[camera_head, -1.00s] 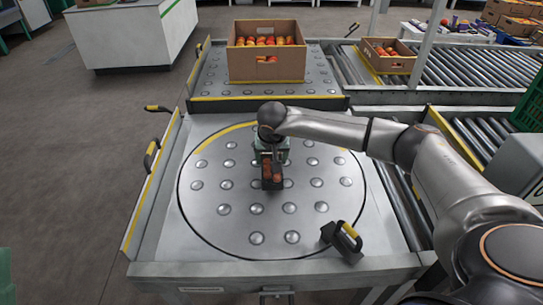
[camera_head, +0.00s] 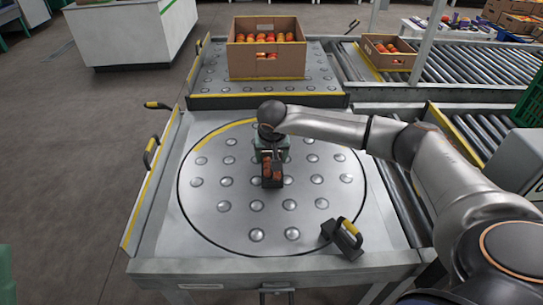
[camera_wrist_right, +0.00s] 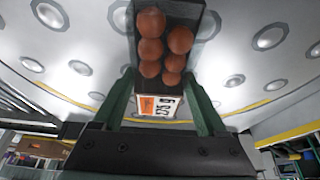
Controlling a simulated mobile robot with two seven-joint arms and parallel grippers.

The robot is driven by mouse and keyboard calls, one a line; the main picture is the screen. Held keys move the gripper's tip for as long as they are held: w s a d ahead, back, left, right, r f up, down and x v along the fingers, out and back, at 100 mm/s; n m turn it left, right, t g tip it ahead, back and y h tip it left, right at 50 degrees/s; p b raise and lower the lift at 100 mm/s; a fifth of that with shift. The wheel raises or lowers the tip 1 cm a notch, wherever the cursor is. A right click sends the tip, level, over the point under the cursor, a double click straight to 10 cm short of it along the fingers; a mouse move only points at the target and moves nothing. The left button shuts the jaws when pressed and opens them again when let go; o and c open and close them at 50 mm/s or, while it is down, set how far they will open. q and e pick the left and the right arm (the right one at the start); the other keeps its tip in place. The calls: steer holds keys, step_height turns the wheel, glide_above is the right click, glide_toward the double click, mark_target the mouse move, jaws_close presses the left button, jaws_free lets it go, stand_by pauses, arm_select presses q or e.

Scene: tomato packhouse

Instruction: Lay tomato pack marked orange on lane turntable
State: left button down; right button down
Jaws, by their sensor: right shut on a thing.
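The tomato pack (camera_head: 272,178) is a small dark tray of red tomatoes. It is over the middle of the round lane turntable (camera_head: 255,222), a steel disc set with ball studs. In the right wrist view the pack (camera_wrist_right: 165,50) carries a white label with an orange patch (camera_wrist_right: 157,106). My right gripper (camera_head: 271,156) points down with its green fingers on either side of the pack's labelled end, shut on it; the fingers also show in the wrist view (camera_wrist_right: 164,100). I cannot tell whether the pack's underside touches the studs. My left gripper is out of view.
A black and yellow handled tool (camera_head: 343,238) lies at the turntable's lower right edge. A cardboard box of tomatoes (camera_head: 266,67) stands on the studded table behind. Roller conveyors (camera_head: 470,68) run to the right. The turntable's left side is clear.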

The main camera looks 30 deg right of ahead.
jaws_free()
arm_select(q)
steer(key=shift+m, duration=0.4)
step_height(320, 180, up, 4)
steer(key=p, duration=0.4)
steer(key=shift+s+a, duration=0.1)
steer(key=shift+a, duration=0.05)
arm_select(e)
steer(key=v, duration=1.2)
steer(key=shift+r, duration=0.25)
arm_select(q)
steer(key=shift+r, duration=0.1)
arm_select(e)
steer(key=shift+s+a, duration=0.1)
